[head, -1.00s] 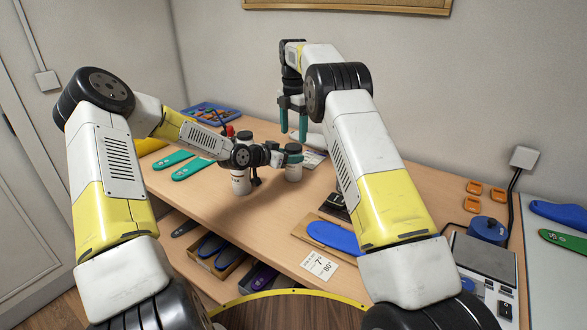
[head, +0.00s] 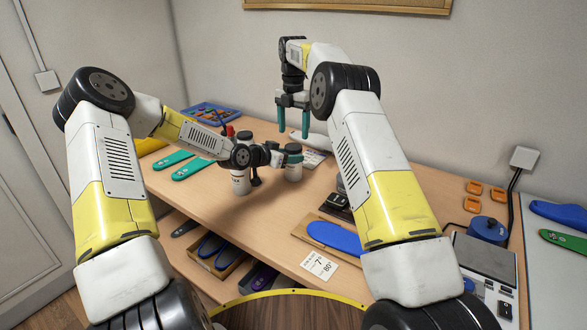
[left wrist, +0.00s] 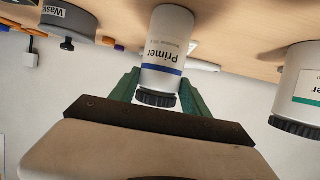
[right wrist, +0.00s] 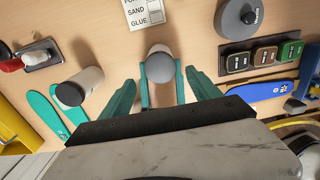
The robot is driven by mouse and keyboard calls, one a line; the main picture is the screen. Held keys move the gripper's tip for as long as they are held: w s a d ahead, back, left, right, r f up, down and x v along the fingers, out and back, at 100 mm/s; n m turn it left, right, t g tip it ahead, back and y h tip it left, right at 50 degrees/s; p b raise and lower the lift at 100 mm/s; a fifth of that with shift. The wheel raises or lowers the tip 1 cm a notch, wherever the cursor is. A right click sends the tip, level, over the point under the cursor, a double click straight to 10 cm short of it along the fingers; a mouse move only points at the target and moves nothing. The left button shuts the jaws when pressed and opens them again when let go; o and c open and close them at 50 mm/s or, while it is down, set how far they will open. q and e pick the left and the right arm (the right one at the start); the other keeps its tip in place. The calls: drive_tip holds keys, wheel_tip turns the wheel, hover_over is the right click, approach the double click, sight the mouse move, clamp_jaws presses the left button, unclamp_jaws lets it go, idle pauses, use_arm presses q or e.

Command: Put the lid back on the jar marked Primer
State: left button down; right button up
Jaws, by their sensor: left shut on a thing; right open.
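The jar marked Primer (left wrist: 165,45) is white with a blue band and stands upright on the table. A dark ribbed lid (left wrist: 157,98) is on its top; I cannot tell how tightly. The lid's round grey face shows in the right wrist view (right wrist: 160,66). My left gripper (head: 293,156) is shut around the jar's upper body. My right gripper (head: 293,135) is open and empty; in the head view it hangs above and behind the jar, fingers down. In the right wrist view the lid appears between its fingers, farther below.
A second white jar with a green band (left wrist: 302,85) and a dark top stands left of the Primer jar in the head view (head: 240,184). Teal insoles (head: 193,170) lie farther left. A blue insole (head: 334,236) on a board and a printed card (head: 318,265) lie in front.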

sight(294, 146)
drive_tip(key=shift+f, duration=2.7)
drive_tip(key=shift+c, duration=0.4)
drive_tip(key=c, duration=1.1)
drive_tip(key=o, duration=1.3)
drive_tip(key=shift+r, duration=0.1)
drive_tip(key=shift+r, duration=2.2)
